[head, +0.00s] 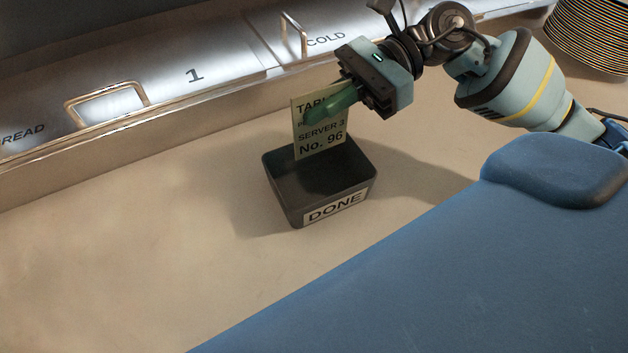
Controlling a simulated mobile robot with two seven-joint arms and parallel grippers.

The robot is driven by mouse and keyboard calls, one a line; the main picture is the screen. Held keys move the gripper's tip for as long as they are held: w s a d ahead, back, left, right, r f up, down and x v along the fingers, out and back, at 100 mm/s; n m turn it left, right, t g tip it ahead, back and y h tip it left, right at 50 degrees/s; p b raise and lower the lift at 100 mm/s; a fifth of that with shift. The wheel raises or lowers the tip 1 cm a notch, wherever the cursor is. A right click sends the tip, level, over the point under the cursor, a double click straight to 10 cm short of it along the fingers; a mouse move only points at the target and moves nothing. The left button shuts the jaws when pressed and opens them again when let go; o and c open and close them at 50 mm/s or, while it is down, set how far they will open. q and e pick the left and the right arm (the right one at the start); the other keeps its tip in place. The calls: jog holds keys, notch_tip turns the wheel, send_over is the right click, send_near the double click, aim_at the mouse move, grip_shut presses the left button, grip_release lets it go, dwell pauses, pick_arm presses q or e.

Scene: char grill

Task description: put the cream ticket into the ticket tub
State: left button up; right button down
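The cream ticket (321,136) hangs upright with printed lines reading "SERVER 3" and "No. 96". My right gripper (330,107) is shut on its upper part, and the green fingers cover some of the print. The ticket tub (284,196) is a dark open-topped box with a white "DONE" label, standing on the counter. The ticket's lower edge appears over the tub's opening, near its back rim; I cannot tell whether it is inside or just above. No other ticket shows in the tub. My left gripper is not in view.
The beige counter (130,255) is clear left of the tub. Behind it runs a raised metal ledge with steel lids marked "1" (190,85) and "COLD" (350,30), with wire handles. A stack of striped plates (590,35) stands at the far right.

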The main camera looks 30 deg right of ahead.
jog(key=shift+f, duration=0.85)
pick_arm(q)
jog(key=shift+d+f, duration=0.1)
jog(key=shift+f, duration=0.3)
pick_arm(e)
jog(key=c, duration=1.6)
grip_release()
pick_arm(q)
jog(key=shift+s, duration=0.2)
pick_arm(e)
jog(key=shift+d+b, duration=0.15)
jog(key=shift+b, duration=0.15)
pick_arm(q)
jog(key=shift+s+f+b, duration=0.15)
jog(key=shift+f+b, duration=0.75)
jog(key=shift+b, duration=0.05)
pick_arm(e)
jog(key=shift+v, duration=3.8)
